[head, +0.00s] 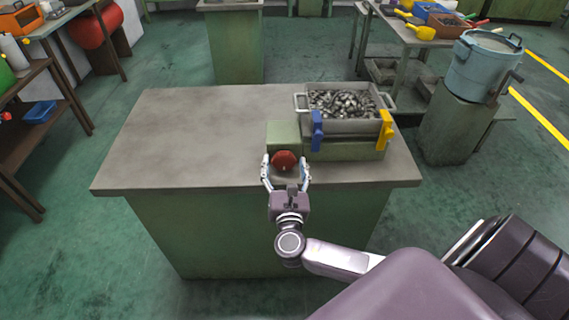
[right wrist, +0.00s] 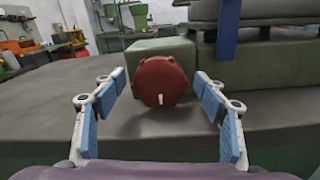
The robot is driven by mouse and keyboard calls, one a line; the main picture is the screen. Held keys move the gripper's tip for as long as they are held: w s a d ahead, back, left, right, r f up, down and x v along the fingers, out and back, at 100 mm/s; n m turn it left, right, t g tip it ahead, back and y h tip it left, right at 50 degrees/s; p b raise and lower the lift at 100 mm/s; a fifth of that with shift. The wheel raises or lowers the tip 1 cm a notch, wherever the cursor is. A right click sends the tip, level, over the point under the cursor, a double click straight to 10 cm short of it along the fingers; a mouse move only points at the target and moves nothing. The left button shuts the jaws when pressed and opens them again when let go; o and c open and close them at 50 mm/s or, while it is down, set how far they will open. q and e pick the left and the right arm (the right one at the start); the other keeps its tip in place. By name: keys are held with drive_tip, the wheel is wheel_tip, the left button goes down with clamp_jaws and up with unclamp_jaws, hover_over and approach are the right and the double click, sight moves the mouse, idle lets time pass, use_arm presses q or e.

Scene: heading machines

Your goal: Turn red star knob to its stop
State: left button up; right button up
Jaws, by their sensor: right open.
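The red star knob (head: 285,161) sits on the front of a green block (head: 284,134) on the grey-topped bench. In the right wrist view the knob (right wrist: 161,82) faces me, with a short pale mark low on its face, pointing down. My right gripper (head: 286,170) is open, with its fingers to the left and right of the knob. In the right wrist view the blue finger pads (right wrist: 161,95) stand apart from the knob, with gaps on both sides. My left gripper is not in view.
A metal tray (head: 300,104) of metal parts stands on the green machine right of the knob. A blue lever (head: 317,131) is close by on the right, and a yellow lever (head: 385,130) farther right. The bench top (head: 190,140) is clear on the left.

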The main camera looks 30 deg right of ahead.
drive_tip(key=c, duration=1.2)
drive_tip(key=shift+o, duration=0.2)
drive_tip(key=shift+f+m, duration=0.1)
drive_tip(key=shift+m, duration=0.2)
drive_tip(key=shift+s+f+m+b, duration=0.1)
drive_tip(key=shift+f+m+b, duration=0.05)
drive_tip(key=shift+m+b, duration=2.2)
drive_tip(key=shift+m, duration=0.75)
drive_tip(key=shift+d, duration=0.1)
drive_tip(key=o, duration=1.2)
drive_tip(key=shift+c, duration=0.2)
